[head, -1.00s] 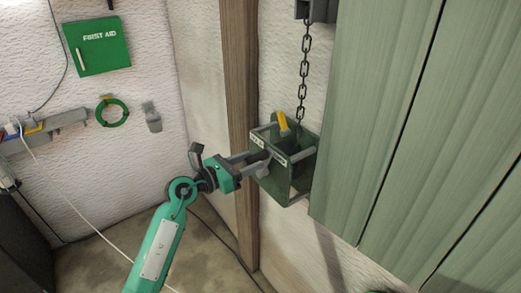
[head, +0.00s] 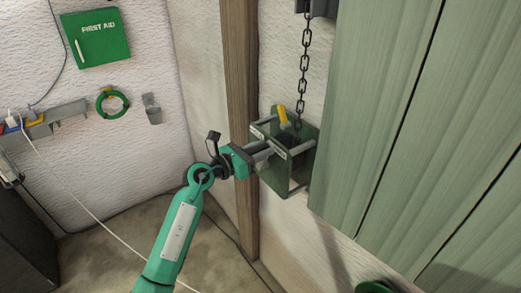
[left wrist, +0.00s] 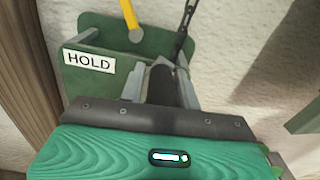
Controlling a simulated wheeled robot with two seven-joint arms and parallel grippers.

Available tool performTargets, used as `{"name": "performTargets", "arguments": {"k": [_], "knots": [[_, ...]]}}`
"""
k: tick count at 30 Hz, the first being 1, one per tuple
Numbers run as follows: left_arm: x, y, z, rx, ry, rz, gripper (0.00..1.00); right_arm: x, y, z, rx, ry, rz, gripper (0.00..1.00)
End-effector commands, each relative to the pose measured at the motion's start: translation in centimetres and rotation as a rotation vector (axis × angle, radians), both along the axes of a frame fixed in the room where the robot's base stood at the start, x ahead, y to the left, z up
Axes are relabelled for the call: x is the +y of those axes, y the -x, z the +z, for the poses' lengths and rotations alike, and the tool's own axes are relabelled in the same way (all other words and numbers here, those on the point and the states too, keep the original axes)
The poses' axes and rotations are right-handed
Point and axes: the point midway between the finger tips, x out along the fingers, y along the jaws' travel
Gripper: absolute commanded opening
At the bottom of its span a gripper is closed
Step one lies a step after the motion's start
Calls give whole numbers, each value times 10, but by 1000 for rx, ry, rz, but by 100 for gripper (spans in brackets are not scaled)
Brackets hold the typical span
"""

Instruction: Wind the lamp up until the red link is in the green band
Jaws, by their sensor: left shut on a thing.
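A dark green winch box (head: 299,170) with grey bars hangs on the wall beside the wooden post. A yellow-handled lever (head: 283,116) sticks up from it; its yellow shaft also shows in the left wrist view (left wrist: 129,14). A dark chain (head: 304,70) runs straight up from the box to a grey block. My left gripper (head: 268,156) is at the box's left face. In the left wrist view its fingers (left wrist: 162,88) are shut on a dark round grip (left wrist: 161,84), beside a HOLD label (left wrist: 89,61). The lamp, red link and green band do not show. My right gripper is out of view.
Green ribbed panels (head: 400,150) stand close to the right of the box. The wooden post (head: 243,110) is just left of it. A first aid box (head: 95,38) and a green ring (head: 112,104) hang on the left wall. The floor below is clear.

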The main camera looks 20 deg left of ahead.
Motion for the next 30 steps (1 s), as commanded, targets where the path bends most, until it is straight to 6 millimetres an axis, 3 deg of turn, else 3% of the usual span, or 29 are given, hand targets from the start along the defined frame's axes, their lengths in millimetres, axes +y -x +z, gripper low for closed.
{"name": "performTargets", "arguments": {"k": [13, 27, 28, 30], "knots": [[-31, 24, -34, -220, -290, -8, 0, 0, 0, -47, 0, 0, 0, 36], [-37, 28, -37, -267, -357, -9, 0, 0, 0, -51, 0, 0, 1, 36], [-37, 28, -37, -267, -357, -9, 34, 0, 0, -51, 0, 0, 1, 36], [-36, 28, -37, -268, -357, -8, 46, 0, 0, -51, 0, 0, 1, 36]]}}
